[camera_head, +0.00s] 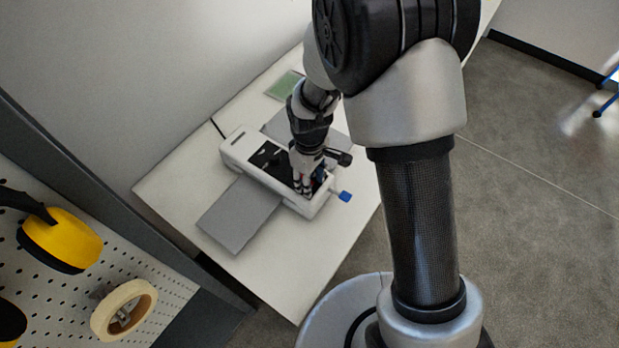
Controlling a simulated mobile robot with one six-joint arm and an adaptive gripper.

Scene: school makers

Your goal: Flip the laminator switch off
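The laminator (236,147) is a white box with a dark top panel, on a white table. A grey tray (238,214) sticks out at its front, and part of another grey sheet shows behind it. My gripper (303,190) points down over the right part of the laminator's top, at or very near its surface. Its fingers look close together, but I cannot tell whether they are shut. The switch cannot be made out; my gripper may hide it. A small blue piece (345,196) sits at the laminator's right end.
The white table (290,275) has bare room in front of the laminator. A green sheet (284,85) lies behind it. A pegboard (180,290) at lower left holds yellow earmuffs (62,240) and a tape roll (124,309). Grey floor is open at right.

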